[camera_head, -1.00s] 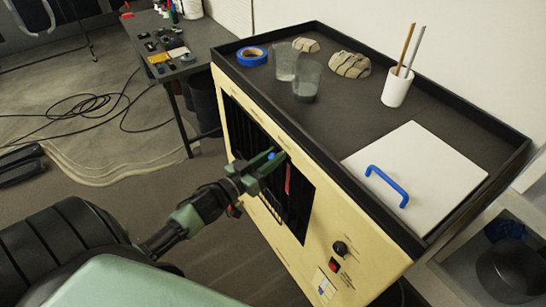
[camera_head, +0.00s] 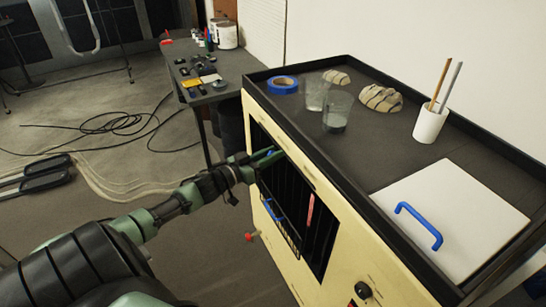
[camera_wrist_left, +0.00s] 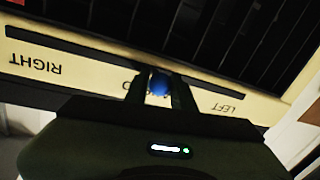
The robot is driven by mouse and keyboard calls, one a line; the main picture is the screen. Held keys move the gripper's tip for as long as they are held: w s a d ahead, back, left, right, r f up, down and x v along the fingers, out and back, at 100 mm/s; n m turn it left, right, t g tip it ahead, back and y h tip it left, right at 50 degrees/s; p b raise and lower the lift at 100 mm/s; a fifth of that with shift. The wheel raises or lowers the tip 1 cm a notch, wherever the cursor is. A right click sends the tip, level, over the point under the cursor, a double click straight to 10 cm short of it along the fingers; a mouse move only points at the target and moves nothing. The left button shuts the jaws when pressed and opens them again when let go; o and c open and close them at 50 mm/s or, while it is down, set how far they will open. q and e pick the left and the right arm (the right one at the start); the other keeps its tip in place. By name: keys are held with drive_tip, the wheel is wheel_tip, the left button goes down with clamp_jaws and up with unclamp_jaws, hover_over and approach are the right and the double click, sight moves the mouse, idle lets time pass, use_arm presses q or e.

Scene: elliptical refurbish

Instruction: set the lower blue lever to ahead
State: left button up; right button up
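My left gripper (camera_head: 266,156) reaches the upper part of the dark barred opening in the cream cabinet front. Its fingers are close around a blue lever knob, which shows between them in the left wrist view (camera_wrist_left: 160,83). The knob stands at the middle of a slot, between the inverted labels RIGHT (camera_wrist_left: 35,63) and LEFT (camera_wrist_left: 219,107). The fingers partly cover the middle label. A second blue piece (camera_head: 268,209) shows lower on the opening, too small to make out well. My right gripper is not in view.
A red lever (camera_head: 311,211) stands in the opening, and a red knob (camera_head: 250,237) sticks out at lower left. The cabinet top holds blue tape (camera_head: 283,85), glasses, stones, a white cup (camera_head: 430,124) and a white panel with a blue handle (camera_head: 418,222).

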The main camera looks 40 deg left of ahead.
use_arm(q)
drive_tip(key=o, duration=0.4)
drive_tip(key=shift+c, duration=0.2)
drive_tip(key=shift+s, duration=0.1)
drive_tip(key=shift+s+f, duration=0.1)
drive_tip(key=shift+s, duration=0.2)
drive_tip(key=s+a, duration=0.1)
drive_tip(key=s, duration=0.5)
drive_tip(key=shift+s+a+b, duration=0.25)
drive_tip(key=shift+s+b, duration=0.05)
drive_tip(key=shift+s, duration=0.1)
